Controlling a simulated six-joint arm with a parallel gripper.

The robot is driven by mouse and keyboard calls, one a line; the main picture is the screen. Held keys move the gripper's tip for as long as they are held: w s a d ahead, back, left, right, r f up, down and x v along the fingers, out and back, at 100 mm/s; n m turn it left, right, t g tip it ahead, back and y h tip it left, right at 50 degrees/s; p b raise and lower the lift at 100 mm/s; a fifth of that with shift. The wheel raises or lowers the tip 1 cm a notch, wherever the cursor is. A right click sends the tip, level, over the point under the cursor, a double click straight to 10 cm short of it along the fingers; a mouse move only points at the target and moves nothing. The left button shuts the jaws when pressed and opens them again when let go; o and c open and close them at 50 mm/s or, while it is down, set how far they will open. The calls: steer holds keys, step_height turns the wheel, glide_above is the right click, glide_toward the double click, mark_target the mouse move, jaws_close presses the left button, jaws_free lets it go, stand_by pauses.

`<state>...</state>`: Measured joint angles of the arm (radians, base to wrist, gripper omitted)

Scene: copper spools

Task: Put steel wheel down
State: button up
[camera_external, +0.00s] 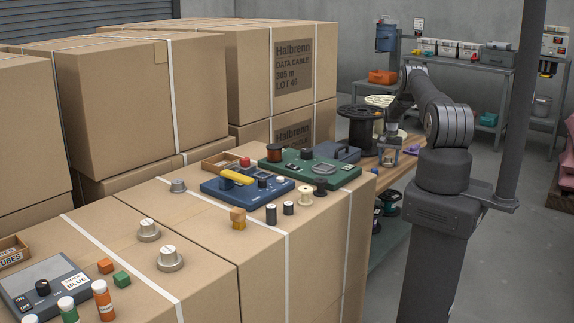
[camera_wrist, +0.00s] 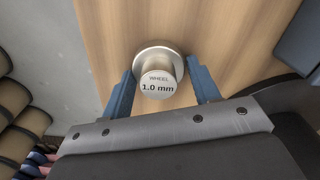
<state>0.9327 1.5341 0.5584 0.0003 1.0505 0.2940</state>
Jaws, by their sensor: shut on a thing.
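A large black spool (camera_external: 361,130) and a blue case (camera_external: 336,151) stand left of my gripper. Similar silver wheels (camera_external: 170,259) sit on the cardboard boxes (camera_external: 212,240) in front, near a blue panel (camera_external: 225,190) and a green panel (camera_external: 300,178). Several spools show at the wrist view's left edge.

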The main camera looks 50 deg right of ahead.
steer(key=o, duration=1.2)
steer(key=shift+f, duration=0.1)
steer(key=shift+c, duration=0.2)
step_height(320, 180, up, 12)
step_height(320, 180, down, 12)
steer(key=shift+r, duration=1.95)
steer(key=shift+f, duration=0.1)
